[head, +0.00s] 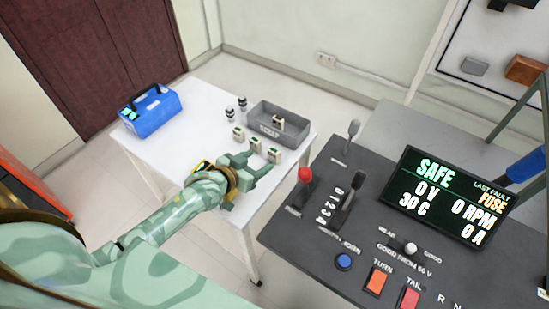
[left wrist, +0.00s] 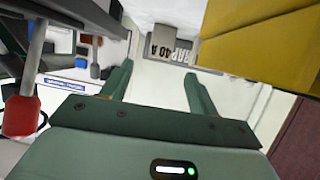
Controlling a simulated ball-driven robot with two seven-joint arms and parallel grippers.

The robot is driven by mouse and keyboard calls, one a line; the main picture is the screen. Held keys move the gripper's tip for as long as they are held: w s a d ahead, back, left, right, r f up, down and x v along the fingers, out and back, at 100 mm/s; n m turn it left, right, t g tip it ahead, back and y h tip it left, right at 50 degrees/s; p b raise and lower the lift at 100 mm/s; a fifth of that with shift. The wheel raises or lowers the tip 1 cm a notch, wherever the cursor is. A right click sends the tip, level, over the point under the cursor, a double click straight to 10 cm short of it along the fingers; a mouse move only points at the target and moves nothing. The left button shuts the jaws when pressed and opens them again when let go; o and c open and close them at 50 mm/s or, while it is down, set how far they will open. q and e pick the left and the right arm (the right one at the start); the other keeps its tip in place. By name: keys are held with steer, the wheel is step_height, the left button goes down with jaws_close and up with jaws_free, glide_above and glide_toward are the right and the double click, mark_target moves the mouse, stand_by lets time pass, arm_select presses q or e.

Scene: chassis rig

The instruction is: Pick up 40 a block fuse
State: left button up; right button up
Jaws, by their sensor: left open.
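Several small pale block fuses with green marks stand in a row on the white table: a left one (head: 239,134), a middle one (head: 255,145) and a right one (head: 274,155). Their ratings are too small to read in the head view. My left gripper (head: 256,166) is open and empty, just in front of the middle and right fuses. In the left wrist view, lettering "40 A" (left wrist: 161,51) shows beyond and between the open fingers (left wrist: 158,82), against the grey tray's partly hidden label. My right gripper is not in view.
A grey scrap tray (head: 300,134) holding a fuse-like block (head: 279,121) stands behind the row. A blue toolbox (head: 155,115) and two small black-and-white cylinders (head: 236,106) share the table (head: 190,135). A yellow object (left wrist: 255,35) is close in the wrist view. The control console (head: 330,240) is right.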

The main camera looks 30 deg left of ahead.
mark_target(272, 151)
arm_select(q)
steer(key=b+x, duration=0.2)
steer(key=x, duration=0.5)
steer(key=shift+r, duration=0.25)
steer(key=c, duration=1.1)
